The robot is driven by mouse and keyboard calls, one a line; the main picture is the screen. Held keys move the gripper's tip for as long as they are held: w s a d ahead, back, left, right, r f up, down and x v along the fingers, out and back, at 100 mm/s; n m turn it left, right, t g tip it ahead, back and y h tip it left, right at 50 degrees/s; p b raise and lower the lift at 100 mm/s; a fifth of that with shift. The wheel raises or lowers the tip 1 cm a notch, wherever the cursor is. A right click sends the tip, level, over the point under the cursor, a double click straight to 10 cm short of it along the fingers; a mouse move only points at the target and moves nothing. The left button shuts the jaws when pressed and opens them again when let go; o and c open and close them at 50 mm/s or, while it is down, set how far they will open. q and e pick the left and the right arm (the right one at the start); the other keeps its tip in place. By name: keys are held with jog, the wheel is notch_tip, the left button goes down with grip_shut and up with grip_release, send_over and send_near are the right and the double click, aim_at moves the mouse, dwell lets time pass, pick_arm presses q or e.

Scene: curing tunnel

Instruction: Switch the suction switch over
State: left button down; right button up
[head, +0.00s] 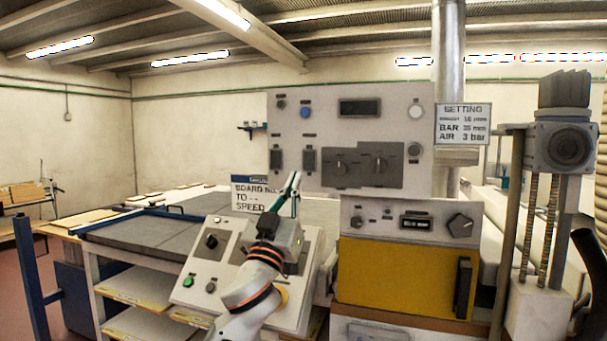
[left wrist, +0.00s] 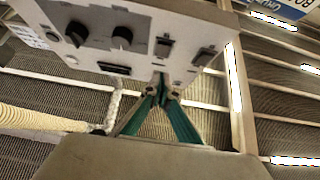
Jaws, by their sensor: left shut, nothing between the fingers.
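My left gripper (head: 292,178) is shut and empty, its green fingers pointing up in front of the grey upper panel (head: 330,102). In the left wrist view its closed tips (left wrist: 161,80) overlap the panel's edge; I cannot tell whether they touch it. Two dark rocker switches sit low on the panel's left side: a left rocker (head: 275,159) and a right rocker (head: 309,159), just above the tips in the head view. Both show in the left wrist view, the left one (left wrist: 204,56) and the right one (left wrist: 163,48). Their labels are unreadable, so I cannot tell which is the suction switch. My right gripper is out of view.
Two dark knobs (head: 380,163) share a plate right of the rockers. A sloped console (head: 203,272) with a green button stands below, partly behind my left arm. A yellow-fronted unit (head: 395,280) is below the panel. A flat grey bed (head: 150,240) extends left.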

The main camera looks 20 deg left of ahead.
aim_at(308, 162)
pick_arm(q)
jog(key=w, duration=0.4)
jog(key=w+r+b, duration=0.1)
jog(key=shift+w, duration=0.4)
jog(key=shift+w+d, duration=0.1)
jog(key=shift+w, duration=0.05)
jog(key=shift+r, duration=0.1)
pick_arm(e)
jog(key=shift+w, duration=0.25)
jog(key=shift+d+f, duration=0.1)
